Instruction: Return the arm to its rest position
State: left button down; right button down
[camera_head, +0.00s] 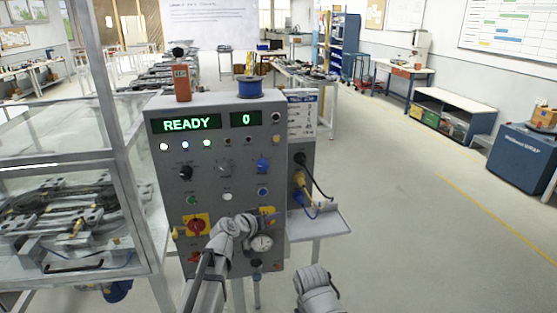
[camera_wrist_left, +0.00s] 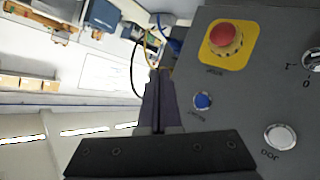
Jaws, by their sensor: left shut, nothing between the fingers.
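My left arm reaches up from the bottom of the head view to the front of a grey control panel (camera_head: 225,160). Its gripper (camera_head: 268,218) is in front of the panel's lower right part and partly covers a yellow plate there. In the left wrist view the two dark fingers (camera_wrist_left: 160,74) are together, with nothing between them. The panel face (camera_wrist_left: 235,95) is at the right of that view, with a red mushroom button (camera_wrist_left: 224,36) on yellow, a blue button (camera_wrist_left: 203,101) and a white button (camera_wrist_left: 280,136). My right forearm shows at the bottom; its gripper does not show.
A glass-walled metal frame (camera_head: 115,150) stands close at the left. A small shelf (camera_head: 325,222) and a plugged cable (camera_head: 312,192) are on the panel's right side. Open floor (camera_head: 430,230) lies to the right.

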pick_arm(q)
jog(key=s+d+f+m+g, duration=0.2)
jog(key=s+d+f+g, duration=0.35)
jog(key=s, duration=0.35)
jog(key=s+a+f+g+y, duration=0.2)
jog(key=s+f+g+y, duration=0.1)
jog(key=s, duration=0.8)
jog(key=s+a+f+g+y, duration=0.2)
jog(key=s+f+y, duration=0.3)
jog(key=s, duration=0.6)
jog(key=shift+s+a+m+g+y, duration=0.2)
jog(key=shift+m+g+y, duration=0.15)
jog(key=shift+g, duration=0.4)
